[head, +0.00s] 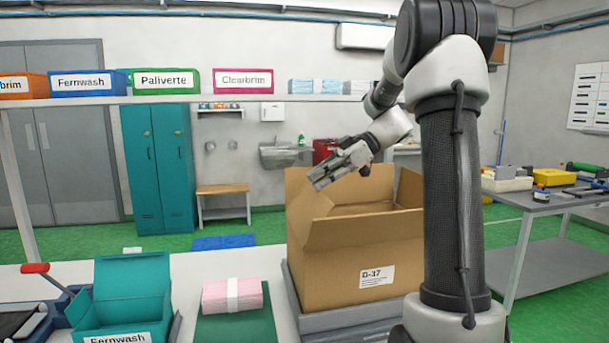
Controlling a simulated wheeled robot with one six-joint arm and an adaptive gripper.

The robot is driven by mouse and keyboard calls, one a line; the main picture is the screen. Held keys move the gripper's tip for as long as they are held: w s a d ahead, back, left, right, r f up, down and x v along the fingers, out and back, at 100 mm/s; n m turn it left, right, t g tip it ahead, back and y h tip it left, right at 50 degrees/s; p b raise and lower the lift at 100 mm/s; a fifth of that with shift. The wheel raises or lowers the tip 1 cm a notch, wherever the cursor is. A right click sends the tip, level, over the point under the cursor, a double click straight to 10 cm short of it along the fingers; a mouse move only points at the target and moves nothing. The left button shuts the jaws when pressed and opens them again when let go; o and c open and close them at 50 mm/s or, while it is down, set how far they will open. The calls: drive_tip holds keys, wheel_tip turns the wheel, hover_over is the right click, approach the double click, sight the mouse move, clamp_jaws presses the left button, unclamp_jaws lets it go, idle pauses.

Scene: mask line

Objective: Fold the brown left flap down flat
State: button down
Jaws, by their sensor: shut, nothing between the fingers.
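The brown carton (340,270) with a "D-37" label stands open on a grey platform (295,308) right of centre. Its left flap (304,208) stands up at the carton's left side. The front flap (362,230) leans outward and the back flap (385,187) stands up, partly behind my arm. The right side of the carton is hidden by my arm. My gripper (316,184) is shut and empty, pointing left and down. In the picture it overlaps the upper part of the left flap; I cannot tell whether it touches it.
A pink banded bundle (232,296) lies on a green mat (240,328) left of the carton. An open teal box (125,300) stands further left. A shelf (230,99) with labelled bins runs across behind. A grey tool table (555,200) stands at right.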

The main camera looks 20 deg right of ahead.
drive_tip(key=s+d+f, duration=0.1)
drive_tip(key=d+f, duration=0.6)
drive_tip(key=f, duration=0.1)
drive_tip(key=shift+s+f, duration=0.25)
drive_tip(key=shift+f, duration=0.15)
drive_tip(key=shift+a, duration=0.15)
idle(0.5)
